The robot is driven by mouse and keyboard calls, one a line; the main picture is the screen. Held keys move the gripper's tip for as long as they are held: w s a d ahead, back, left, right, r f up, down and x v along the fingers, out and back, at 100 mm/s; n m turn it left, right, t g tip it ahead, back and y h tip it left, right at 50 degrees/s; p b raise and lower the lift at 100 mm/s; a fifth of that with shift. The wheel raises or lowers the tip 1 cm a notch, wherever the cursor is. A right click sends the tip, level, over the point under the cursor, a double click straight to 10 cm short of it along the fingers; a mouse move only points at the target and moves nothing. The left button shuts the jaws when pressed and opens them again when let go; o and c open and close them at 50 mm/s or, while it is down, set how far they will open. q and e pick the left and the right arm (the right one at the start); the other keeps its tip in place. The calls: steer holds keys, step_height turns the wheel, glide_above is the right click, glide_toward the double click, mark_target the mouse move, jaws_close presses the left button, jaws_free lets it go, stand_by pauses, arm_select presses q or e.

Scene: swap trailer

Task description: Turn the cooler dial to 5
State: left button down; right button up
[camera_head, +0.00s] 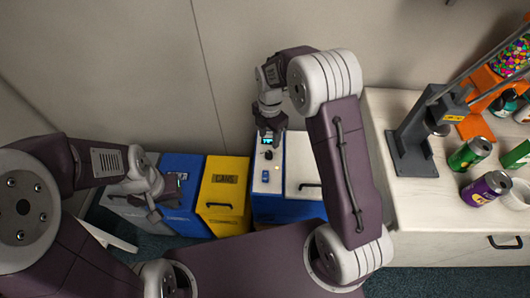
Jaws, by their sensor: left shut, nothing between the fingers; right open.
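The cooler (285,211) is a blue box with a white top, standing on the floor at the middle of the head view. Its narrow white panel carries a small dark knob, which looks like the dial (269,155), and a small blue part below it. Any numbers on the dial are too small to read. My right gripper (269,138) is open, pointing down just above and behind the dial; I cannot tell whether it touches it.
A yellow bin (222,194) marked CANS and a blue bin (181,165) stand left of the cooler. A pale counter (402,210) at the right holds a can crusher (412,150), a green can (470,153) and a purple can (487,188). A wall is behind.

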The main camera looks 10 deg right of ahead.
mark_target(269, 153)
step_height(269, 153, down, 9)
steer(key=shift+r+b, duration=0.1)
steer(key=shift+b, duration=0.35)
jaws_close()
